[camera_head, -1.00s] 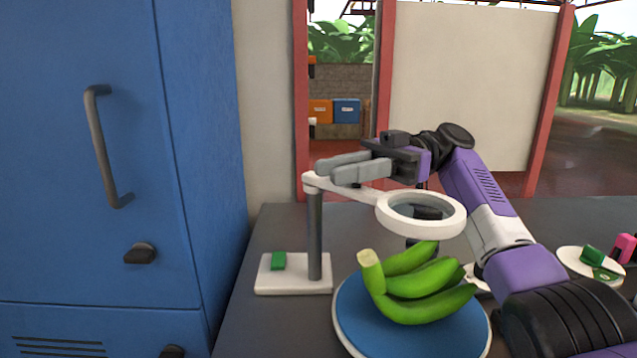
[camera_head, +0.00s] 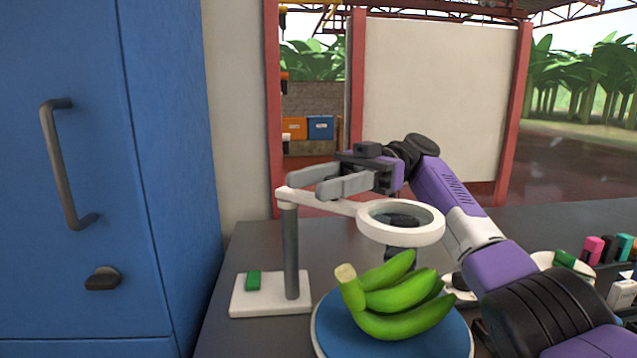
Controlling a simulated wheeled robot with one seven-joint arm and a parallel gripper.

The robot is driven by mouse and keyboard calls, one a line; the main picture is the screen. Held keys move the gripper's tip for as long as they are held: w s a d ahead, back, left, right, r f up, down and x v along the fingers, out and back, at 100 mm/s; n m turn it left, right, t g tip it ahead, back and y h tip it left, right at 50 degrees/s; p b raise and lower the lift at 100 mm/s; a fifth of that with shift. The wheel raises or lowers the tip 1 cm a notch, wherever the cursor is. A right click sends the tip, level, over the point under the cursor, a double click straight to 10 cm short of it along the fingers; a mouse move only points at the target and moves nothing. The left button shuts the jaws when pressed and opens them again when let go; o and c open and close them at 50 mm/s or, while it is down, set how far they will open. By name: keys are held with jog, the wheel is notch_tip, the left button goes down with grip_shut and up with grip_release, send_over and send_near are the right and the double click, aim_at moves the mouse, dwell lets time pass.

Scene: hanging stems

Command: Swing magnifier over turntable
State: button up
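The magnifier has a white ring lens (camera_head: 401,221) on a white swing arm, carried by a grey post (camera_head: 291,250) on a white base (camera_head: 243,297). The ring appears above the green bananas (camera_head: 398,300), with a gap between them. The bananas lie on the blue turntable (camera_head: 336,335), which is cut off by the lower picture edge. My gripper (camera_head: 304,184) is open, its two grey fingers pointing left near the post's top and the swing arm. Nothing shows between the fingers; I cannot tell if they touch the arm.
A blue cabinet (camera_head: 90,180) stands close on the left. A white dish (camera_head: 562,264) with a green piece and several coloured markers (camera_head: 593,249) are at the right. Dark tabletop (camera_head: 262,243) is clear behind the base.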

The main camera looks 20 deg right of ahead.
notch_tip(320, 180, up, 20)
jog(key=p, duration=0.8)
jog(key=shift+r, duration=0.1)
